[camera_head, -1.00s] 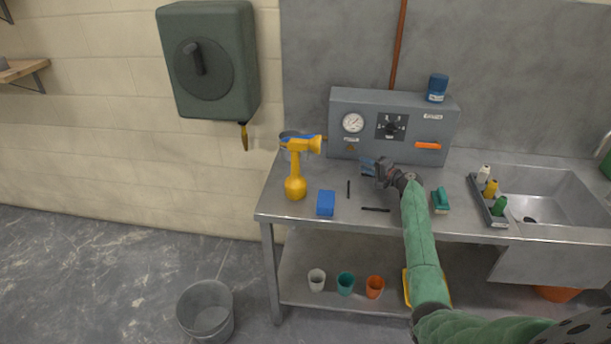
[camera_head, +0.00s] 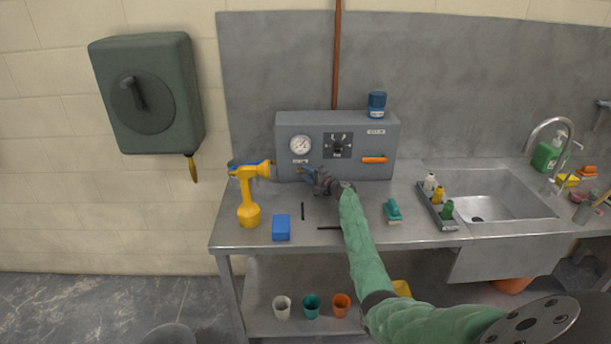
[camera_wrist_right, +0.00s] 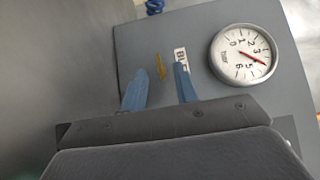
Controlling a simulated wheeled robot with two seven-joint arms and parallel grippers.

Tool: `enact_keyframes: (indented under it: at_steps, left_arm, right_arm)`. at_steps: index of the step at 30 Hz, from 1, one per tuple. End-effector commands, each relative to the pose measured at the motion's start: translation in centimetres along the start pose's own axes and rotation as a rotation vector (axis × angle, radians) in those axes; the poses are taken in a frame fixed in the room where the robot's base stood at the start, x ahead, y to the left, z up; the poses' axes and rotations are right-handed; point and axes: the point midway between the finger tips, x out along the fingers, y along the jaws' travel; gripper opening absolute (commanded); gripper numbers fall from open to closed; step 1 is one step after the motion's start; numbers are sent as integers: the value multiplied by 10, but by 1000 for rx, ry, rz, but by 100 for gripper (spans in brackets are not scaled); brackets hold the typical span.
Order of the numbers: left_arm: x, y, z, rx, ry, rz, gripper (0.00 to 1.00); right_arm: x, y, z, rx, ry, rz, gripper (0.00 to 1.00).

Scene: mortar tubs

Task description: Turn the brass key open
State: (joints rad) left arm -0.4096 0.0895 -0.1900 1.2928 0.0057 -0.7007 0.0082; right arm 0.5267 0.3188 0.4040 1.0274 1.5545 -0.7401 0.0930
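The brass key (camera_wrist_right: 160,66) is a small flat yellowish piece on the front of the grey panel box (camera_head: 365,146). In the right wrist view it shows between my right gripper's blue fingertips (camera_wrist_right: 159,76), beside a white label partly covered by one finger. The fingers are open, one on each side of the key; I cannot tell if either touches it. In the head view the right gripper (camera_head: 306,174) is in front of the panel's lower left, below the round gauge (camera_head: 301,145), and hides the key there. My left gripper is not in view.
A yellow drill-like tool (camera_head: 247,197) and a blue block (camera_head: 281,228) stand left of my right arm. A teal-handled brush (camera_head: 393,211) and a bottle tray (camera_head: 437,207) lie right of it. A blue jar (camera_head: 377,104) tops the panel.

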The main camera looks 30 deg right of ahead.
Motion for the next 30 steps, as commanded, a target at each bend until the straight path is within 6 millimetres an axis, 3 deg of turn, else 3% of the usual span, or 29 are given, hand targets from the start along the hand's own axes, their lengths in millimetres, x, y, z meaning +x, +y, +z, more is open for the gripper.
enact_keyframes:
  at_steps: [13, 14, 18, 30]
  left_arm:
    - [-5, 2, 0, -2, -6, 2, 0]
    - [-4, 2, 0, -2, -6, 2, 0]
    - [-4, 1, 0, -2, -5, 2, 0]
    - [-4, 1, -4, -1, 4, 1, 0]
  right_arm:
    - [10, 0, 0, -1, -1, 0, 30]
    - [10, 0, 0, -1, -1, 0, 28]
    - [10, 0, 0, -1, -1, 0, 0]
    - [9, -2, 1, -29, -2, 29, 0]
